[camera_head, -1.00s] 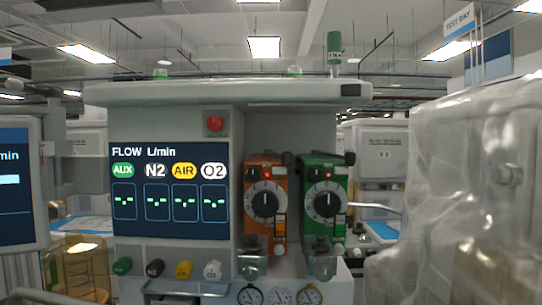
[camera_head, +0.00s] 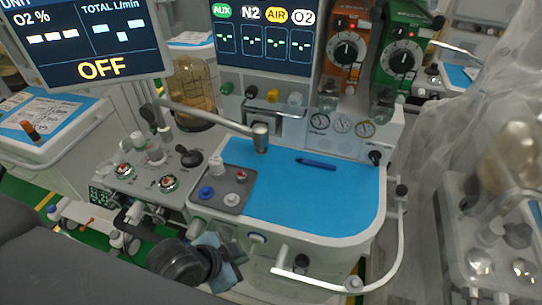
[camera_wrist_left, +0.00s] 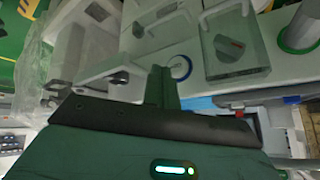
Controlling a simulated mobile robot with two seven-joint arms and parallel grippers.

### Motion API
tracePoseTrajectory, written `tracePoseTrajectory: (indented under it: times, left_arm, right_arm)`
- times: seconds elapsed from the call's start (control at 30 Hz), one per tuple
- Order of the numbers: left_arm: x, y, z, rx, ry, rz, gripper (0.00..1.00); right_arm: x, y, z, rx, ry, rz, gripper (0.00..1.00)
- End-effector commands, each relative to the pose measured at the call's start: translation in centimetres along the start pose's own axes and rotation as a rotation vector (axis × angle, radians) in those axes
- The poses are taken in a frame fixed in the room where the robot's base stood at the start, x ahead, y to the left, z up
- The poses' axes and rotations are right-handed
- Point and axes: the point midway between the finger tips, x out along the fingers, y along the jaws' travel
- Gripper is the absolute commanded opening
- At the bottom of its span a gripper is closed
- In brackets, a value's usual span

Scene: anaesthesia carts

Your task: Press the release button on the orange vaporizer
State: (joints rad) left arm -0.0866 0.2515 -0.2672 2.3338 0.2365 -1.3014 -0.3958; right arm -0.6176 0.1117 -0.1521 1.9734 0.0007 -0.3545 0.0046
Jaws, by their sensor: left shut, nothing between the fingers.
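The orange vaporizer (camera_head: 328,70) stands upright at the top of the head view, left of the green vaporizer (camera_head: 388,72). My left gripper (camera_head: 226,268) is low in the head view, in front of the cart and well below the vaporizer. In the left wrist view, its green fingers (camera_wrist_left: 162,86) are together and empty. My right gripper is not in view.
A blue work mat (camera_head: 310,195) with a dark blue pen (camera_head: 316,164) covers the cart top. A metal arm (camera_head: 205,116) reaches over its left side. A curved white rail (camera_head: 392,250) borders the front right. Plastic-draped equipment (camera_head: 490,180) stands at right.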

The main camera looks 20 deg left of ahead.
Motion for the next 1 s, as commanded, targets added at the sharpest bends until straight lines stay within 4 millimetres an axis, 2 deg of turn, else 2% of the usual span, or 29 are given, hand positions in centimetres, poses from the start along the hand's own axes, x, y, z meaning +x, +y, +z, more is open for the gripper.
tracePoseTrajectory:
  times: [0.03, 0.23, 0.47, 0.77, 1.0]
  left_arm:
    - [0.2, -1.0, -1.9, 0.059, 0.047, -0.011, 0.00]
    - [0.3, -3.9, -9.0, 0.288, 0.224, -0.055, 0.00]
    - [-1.3, -7.3, -17.4, 0.561, 0.414, -0.146, 0.00]
    - [-5.7, -11.3, -27.4, 0.900, 0.617, -0.316, 0.00]
    - [-10.7, -14.2, -34.2, 1.141, 0.739, -0.488, 0.00]
  right_arm:
    - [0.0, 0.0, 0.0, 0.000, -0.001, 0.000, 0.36]
    - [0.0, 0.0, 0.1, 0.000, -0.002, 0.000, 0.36]
    - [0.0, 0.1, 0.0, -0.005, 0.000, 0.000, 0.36]
    - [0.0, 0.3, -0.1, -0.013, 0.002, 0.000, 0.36]
    - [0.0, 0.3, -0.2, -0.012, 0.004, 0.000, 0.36]
